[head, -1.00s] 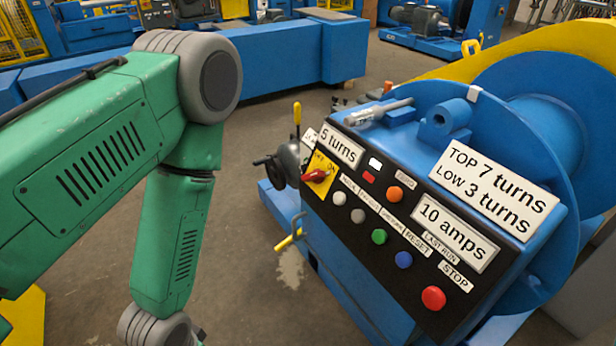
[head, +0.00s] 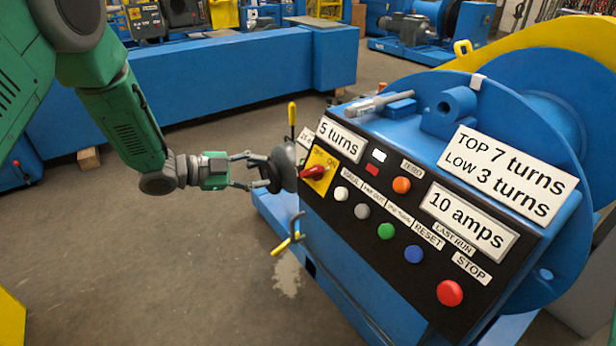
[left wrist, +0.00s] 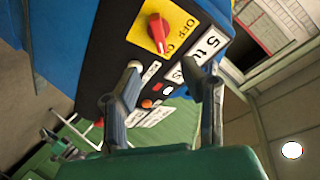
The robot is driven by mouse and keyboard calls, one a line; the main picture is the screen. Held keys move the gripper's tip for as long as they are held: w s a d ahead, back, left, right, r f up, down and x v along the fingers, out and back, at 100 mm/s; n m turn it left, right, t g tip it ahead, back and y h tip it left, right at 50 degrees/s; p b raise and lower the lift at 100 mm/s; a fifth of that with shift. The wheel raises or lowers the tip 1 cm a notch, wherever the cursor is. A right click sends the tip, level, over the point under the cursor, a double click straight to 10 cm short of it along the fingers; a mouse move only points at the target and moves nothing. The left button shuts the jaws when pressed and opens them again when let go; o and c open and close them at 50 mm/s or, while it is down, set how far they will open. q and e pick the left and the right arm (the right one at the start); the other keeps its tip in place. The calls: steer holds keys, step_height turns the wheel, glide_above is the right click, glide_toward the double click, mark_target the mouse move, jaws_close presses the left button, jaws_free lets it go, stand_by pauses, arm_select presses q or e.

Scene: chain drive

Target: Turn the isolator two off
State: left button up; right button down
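The isolator is a red rotary knob (head: 313,173) on a yellow plate (head: 324,186) marked OFF and ON, at the left end of the black control panel. I cannot tell which mark the knob points at. My left gripper (head: 260,171) is left of the knob, empty, with its fingers apart and pointing at the panel's left end. In the left wrist view the knob (left wrist: 158,32) is beyond the open fingers of the left gripper (left wrist: 165,72), with no contact visible. I see no number on the isolator. My right gripper is not in view.
The panel carries several buttons, including a red STOP button (head: 449,292) and an orange one (head: 401,185). A dark grey round part (head: 283,168) and a yellow-tipped lever (head: 292,114) are close to the left gripper. Open floor (head: 150,270) lies left of the machine.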

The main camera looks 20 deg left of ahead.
mark_target(307, 173)
arm_select(q)
steer(key=b+x, duration=0.3)
steer(key=x, duration=1)
steer(key=shift+s+f, duration=0.15)
steer(key=shift+d, duration=0.45)
steer(key=shift+a, duration=0.1)
jaws_close()
